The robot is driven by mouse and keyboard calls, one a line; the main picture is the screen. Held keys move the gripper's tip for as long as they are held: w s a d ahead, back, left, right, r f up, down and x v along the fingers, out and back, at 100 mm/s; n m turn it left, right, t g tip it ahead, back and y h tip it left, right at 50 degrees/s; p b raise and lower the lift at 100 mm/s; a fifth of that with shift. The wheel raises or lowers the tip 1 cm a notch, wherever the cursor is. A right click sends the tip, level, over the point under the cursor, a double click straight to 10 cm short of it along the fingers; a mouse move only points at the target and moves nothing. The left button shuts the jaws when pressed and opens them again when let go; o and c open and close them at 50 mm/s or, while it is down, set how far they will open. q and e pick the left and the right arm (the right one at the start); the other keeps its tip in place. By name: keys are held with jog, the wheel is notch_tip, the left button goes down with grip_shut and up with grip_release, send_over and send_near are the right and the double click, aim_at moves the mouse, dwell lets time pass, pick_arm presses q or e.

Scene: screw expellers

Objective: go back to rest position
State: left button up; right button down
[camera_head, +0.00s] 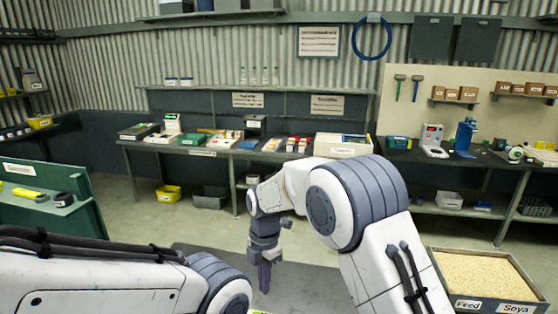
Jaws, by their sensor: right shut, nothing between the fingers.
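My right gripper (264,278) hangs pointing down near the lower middle of the head view, at the end of my bent right arm. Its fingers are together and hold nothing. It is in front of a dark grey surface (310,290) low in the picture. My left arm comes in from the lower left and its links lie across the bottom edge. My left gripper is out of the frame.
A box of grain (437,268) labelled Feed and Soya stands at lower right. A green bench (75,218) is at left. A long workbench (215,153) with tools and boxes runs along the back wall, with bins below. The floor between is clear.

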jog(key=s+d+r+m+b, duration=0.1)
jog(key=s+r+m+b, duration=0.1)
jog(key=s+m, duration=0.45)
jog(key=s+d+r+m+b, duration=0.1)
jog(key=s+r+m, duration=0.25)
jog(key=s, duration=0.55)
jog(key=s+d+f+m+b, duration=0.1)
jog(key=s+d+m, duration=0.2)
jog(key=s, duration=0.3)
jog(key=s+d+f+m+t+b, duration=0.1)
jog(key=s+d+f+m, duration=0.1)
jog(key=s+m, duration=0.4)
jog(key=shift+s+d+f+m+y, duration=0.3)
jog(key=shift+s+d+y, duration=0.15)
jog(key=shift+d, duration=0.3)
